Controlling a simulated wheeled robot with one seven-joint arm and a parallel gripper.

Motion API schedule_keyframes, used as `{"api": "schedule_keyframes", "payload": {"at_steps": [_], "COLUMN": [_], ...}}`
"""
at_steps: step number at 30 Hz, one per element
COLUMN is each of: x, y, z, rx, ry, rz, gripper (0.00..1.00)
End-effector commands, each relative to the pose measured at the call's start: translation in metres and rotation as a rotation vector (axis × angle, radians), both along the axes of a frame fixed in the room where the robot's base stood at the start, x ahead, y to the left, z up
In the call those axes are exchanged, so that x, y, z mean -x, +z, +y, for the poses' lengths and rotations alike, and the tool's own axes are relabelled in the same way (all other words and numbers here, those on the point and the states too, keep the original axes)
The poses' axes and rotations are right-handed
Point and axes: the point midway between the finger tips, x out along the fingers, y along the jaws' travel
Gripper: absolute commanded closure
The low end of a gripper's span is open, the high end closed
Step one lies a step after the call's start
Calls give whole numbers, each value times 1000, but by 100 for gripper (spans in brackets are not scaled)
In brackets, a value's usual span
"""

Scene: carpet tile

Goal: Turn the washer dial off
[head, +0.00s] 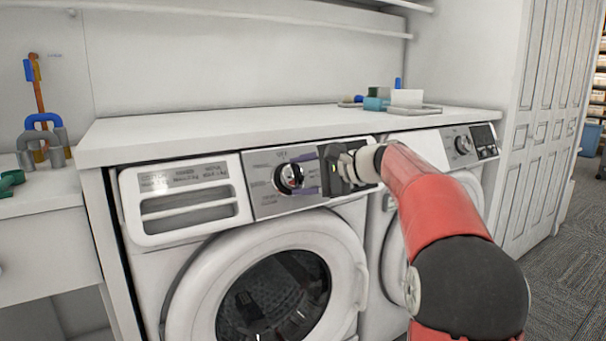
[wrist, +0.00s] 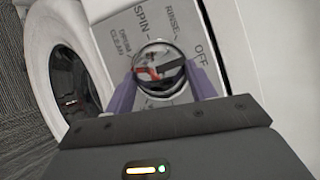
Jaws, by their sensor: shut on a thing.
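The washer dial (head: 286,179) is a round knob with a shiny rim on the silver control panel of the left washer (head: 185,262). In the wrist view the dial (wrist: 159,66) shows a red mark on its left part and a dark bar to the right. My gripper (head: 299,177) is shut on the dial, with one purple finger on each side. In the wrist view my gripper (wrist: 164,88) partly covers the dial's lower edge and the panel.
A second machine (head: 461,146) with its own dial stands to the right, partly behind my arm. A white countertop (head: 250,122) runs above both, with small items (head: 405,98) at its right. The left washer's round door (head: 190,290) is closed below the panel.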

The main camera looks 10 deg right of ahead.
Motion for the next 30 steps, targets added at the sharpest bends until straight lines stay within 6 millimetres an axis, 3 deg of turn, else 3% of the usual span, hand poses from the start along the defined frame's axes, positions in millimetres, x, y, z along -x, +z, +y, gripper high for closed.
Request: {"api": "schedule_keyframes", "payload": {"at_steps": [10,11,15,24,30], "x": [0,0,0,1,17], "y": [-2,-2,-1,0,7], "z": [0,0,0,-1,-21], "rx": [3,3,2,1,2], "ry": [3,3,2,1,-2], "rz": [2,2,1,0,-1], "gripper": [67,41,23,23,23]}}
